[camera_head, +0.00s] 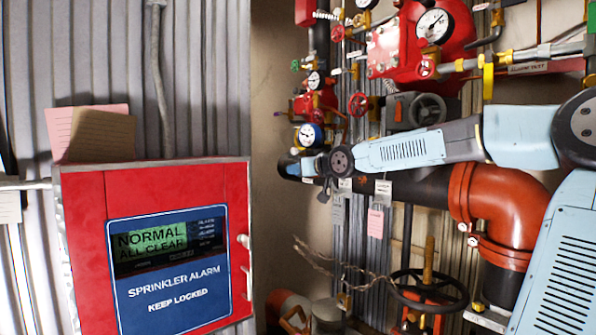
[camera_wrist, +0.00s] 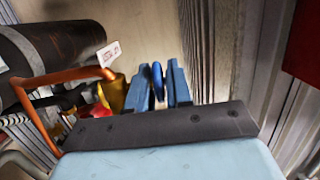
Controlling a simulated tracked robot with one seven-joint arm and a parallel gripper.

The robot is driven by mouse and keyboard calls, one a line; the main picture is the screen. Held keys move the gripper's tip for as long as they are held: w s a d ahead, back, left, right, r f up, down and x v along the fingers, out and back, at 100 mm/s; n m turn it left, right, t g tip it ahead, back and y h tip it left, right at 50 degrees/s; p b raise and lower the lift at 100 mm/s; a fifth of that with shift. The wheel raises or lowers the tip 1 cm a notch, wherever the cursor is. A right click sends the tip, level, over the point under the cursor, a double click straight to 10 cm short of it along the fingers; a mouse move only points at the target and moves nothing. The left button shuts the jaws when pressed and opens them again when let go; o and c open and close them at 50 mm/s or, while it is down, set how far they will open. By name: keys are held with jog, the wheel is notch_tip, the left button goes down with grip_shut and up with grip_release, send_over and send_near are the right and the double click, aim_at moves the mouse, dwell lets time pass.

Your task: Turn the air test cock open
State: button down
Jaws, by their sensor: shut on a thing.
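In the wrist view, my gripper (camera_wrist: 160,88) has its two blue fingers closed on the edges of a narrow dark-blue handle (camera_wrist: 157,78), seen nearly edge-on. It looks like the air test cock's handle, but its body is mostly hidden. A yellow fitting (camera_wrist: 113,94) is just left of the fingers, beside a small white tag (camera_wrist: 109,54). In the head view, my gripper (camera_head: 290,166) is at the left end of my arm, below a blue-ringed gauge (camera_head: 308,136). The handle cannot be made out there.
A red sprinkler alarm cabinet (camera_head: 155,245) stands at left. Red valves (camera_head: 405,45) and gauges crowd the wall above my arm. A black pipe with an orange elbow (camera_head: 505,215) runs behind it. A black handwheel (camera_head: 428,290) is below. An orange bar (camera_wrist: 60,78) is near my gripper's left.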

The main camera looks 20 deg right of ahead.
jog(key=shift+w+g+h, duration=0.1)
jog(key=shift+g+h, duration=0.9)
jog(key=shift+g, duration=1.4)
jog(key=c, duration=1.4)
grip_release()
jog(key=v, duration=1.3)
jog(key=shift+r, duration=0.3)
jog(key=shift+d, duration=0.1)
